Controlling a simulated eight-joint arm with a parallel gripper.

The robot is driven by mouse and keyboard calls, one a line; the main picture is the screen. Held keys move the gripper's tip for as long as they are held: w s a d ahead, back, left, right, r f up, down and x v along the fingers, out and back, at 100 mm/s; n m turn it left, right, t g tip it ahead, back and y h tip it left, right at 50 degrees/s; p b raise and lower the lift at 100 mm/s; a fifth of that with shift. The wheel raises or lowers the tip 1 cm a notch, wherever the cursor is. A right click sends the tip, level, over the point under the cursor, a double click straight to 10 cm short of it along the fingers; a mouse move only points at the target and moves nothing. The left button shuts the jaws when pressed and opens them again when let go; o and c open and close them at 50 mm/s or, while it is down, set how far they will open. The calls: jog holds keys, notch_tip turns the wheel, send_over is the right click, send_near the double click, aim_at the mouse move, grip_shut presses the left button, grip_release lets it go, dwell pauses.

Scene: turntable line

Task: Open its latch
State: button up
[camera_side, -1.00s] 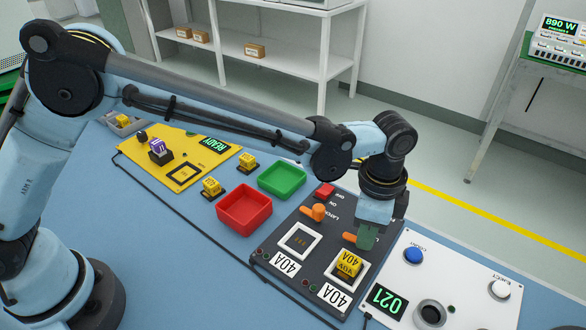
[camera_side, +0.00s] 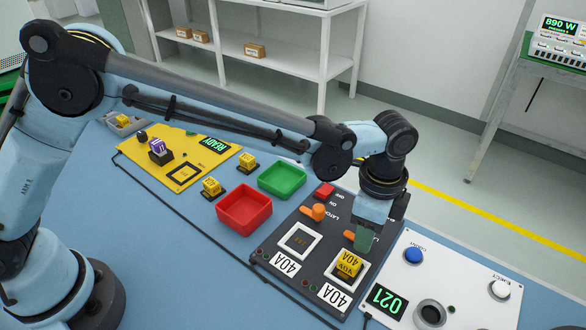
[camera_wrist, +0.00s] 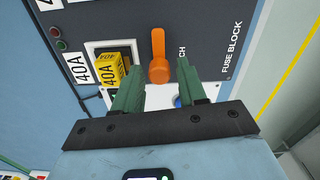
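The dark fuse block (camera_side: 283,256) has two white-framed sockets and two orange latches. The right orange latch (camera_side: 349,235) is partly hidden by my gripper (camera_side: 364,240) in the side view. In the wrist view this latch (camera_wrist: 158,58) shows just beyond and between my two green fingertips (camera_wrist: 158,76). The fingers are apart, with nothing held between them. A yellow 40A fuse (camera_side: 348,264) sits in the right socket, beside the latch; it also shows in the wrist view (camera_wrist: 108,68). The left latch (camera_side: 314,212) stands near the empty-looking left socket (camera_side: 300,240).
A red button (camera_side: 324,190) is at the block's far end. A white panel (camera_side: 455,275) with a blue button (camera_side: 413,255) adjoins on the right. A red bin (camera_side: 244,210) and a green bin (camera_side: 282,180) lie to the left, near loose yellow fuses (camera_side: 211,186).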

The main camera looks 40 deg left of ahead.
jog(key=shift+o, duration=0.6)
notch_tip(320, 180, up, 12)
dwell(0.4)
jog(key=s+a+r+n+t+h, duration=0.15)
jog(key=a+n, duration=0.25)
jog(key=a, duration=0.5)
jog(key=s+a+r+n+t, duration=0.1)
jog(key=a+r+n+t, duration=0.2)
jog(key=a, duration=0.6)
jog(key=s+a+f+n+t, duration=0.1)
jog(key=s+a+f+n, duration=0.2)
jog(key=a, duration=0.3)
jog(key=s+a+f+n+t+y, duration=0.1)
jog(key=s+a+f+n, duration=0.2)
jog(key=s+a+n, duration=0.2)
jog(key=shift+a+n+t, duration=0.35)
jog(key=shift+a+n, duration=0.35)
jog(key=shift+a, duration=0.05)
